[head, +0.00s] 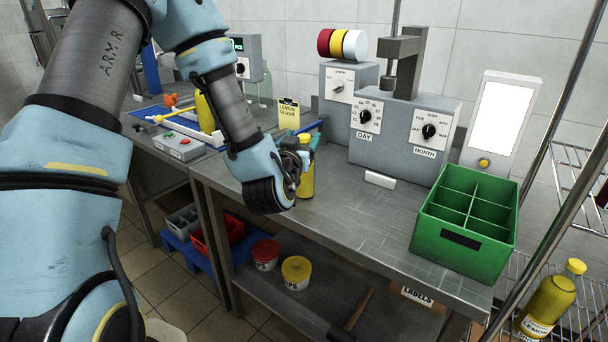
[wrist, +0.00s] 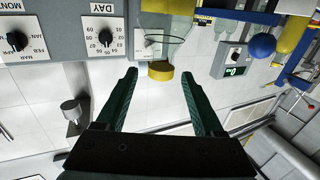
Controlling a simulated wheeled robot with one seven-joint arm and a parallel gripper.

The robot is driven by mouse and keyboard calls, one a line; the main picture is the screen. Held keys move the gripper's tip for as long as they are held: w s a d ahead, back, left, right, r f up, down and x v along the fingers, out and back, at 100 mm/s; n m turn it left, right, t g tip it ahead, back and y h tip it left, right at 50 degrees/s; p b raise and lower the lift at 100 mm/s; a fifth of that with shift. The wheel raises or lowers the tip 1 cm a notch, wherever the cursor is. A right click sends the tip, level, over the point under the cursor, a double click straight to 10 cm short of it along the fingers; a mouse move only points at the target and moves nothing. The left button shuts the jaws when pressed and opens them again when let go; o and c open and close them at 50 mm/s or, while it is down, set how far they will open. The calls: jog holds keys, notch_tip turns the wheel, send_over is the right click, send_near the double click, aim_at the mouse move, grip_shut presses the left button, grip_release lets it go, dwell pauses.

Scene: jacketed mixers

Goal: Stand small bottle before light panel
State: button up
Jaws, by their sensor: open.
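The small bottle (head: 306,180) is yellow with a yellow cap. It stands upright on the steel bench beside my gripper (head: 303,152), partly hidden by it in the head view. In the wrist view, which is upside down, my gripper (wrist: 158,98) has its two green fingers spread wide. A yellow cap (wrist: 160,71), seemingly the small bottle's, shows between and just beyond the fingertips. I cannot tell whether either finger touches the bottle. The light panel (head: 502,117) is a bright white upright rectangle with a yellow button, at the bench's back right.
A green divided crate (head: 462,243) stands in front of the light panel. The grey mixer box (head: 400,145) with DAY and MONTH dials is at the back. A white block (head: 380,180) lies before it. A larger yellow bottle (head: 550,303) is low at right.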

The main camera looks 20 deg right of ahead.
aim_at(306, 135)
jog(key=shift+f+p+x, duration=0.15)
jog(key=shift+p+x, duration=0.5)
jog(key=shift+x, duration=0.65)
jog(key=shift+f+p+x, duration=0.2)
jog(key=shift+p+x, duration=0.4)
jog(key=shift+x, duration=0.65)
grip_shut()
jog(key=shift+r, duration=0.1)
